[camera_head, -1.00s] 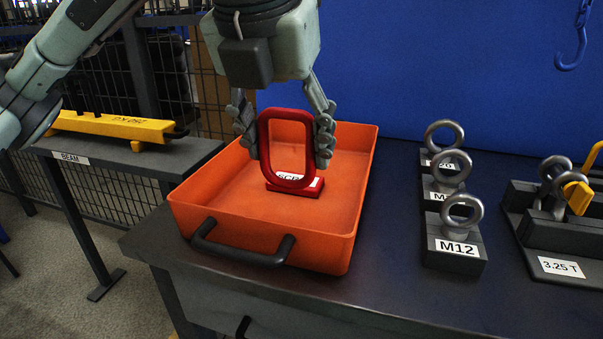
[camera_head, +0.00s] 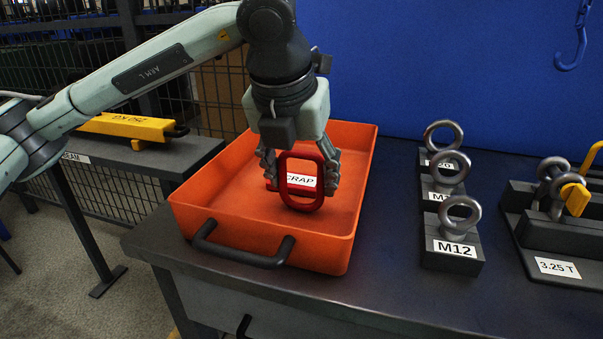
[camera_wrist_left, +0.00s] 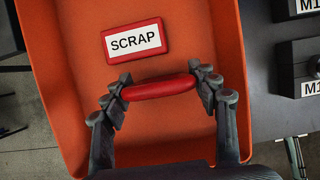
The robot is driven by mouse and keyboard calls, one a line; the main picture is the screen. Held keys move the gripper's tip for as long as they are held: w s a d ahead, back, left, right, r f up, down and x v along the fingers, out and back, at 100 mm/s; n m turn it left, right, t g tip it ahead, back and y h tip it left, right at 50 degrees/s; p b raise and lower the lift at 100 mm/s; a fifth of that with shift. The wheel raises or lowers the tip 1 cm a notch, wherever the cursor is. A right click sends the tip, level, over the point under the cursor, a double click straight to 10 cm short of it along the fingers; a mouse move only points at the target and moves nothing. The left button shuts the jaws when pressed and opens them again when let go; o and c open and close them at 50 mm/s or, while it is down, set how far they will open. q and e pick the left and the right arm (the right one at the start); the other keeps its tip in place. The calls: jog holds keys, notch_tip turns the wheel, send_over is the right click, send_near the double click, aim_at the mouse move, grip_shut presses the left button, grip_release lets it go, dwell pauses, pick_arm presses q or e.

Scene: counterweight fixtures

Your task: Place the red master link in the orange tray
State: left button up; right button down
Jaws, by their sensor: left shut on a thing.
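The red master link (camera_head: 300,204) is an upright rounded ring. My left gripper (camera_head: 301,178) is shut on it, with a finger at each side. In the left wrist view the link (camera_wrist_left: 160,88) shows edge-on between the fingertips (camera_wrist_left: 164,89). The link is low inside the orange tray (camera_head: 345,215), and I cannot tell whether it touches the floor. A red block labelled SCRAP (camera_wrist_left: 135,41) lies on the tray floor behind it, and its label shows through the ring. My right gripper is not in view.
Eyebolts on dark blocks, the front one labelled M12 (camera_head: 453,250), stand right of the tray. A 3.25 T rack (camera_head: 560,250) is further right. A black handle (camera_head: 240,254) is on the tray's front. A yellow beam (camera_head: 125,127) lies on a side stand.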

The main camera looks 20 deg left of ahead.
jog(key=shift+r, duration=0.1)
pick_arm(q)
jog(key=shift+f, duration=0.1)
jog(key=o, duration=1.3)
jog(key=shift+r, duration=0.25)
jog(key=v, duration=0.2)
jog(key=shift+s+r, duration=0.1)
jog(key=shift+r, duration=0.2)
jog(key=v, duration=0.9)
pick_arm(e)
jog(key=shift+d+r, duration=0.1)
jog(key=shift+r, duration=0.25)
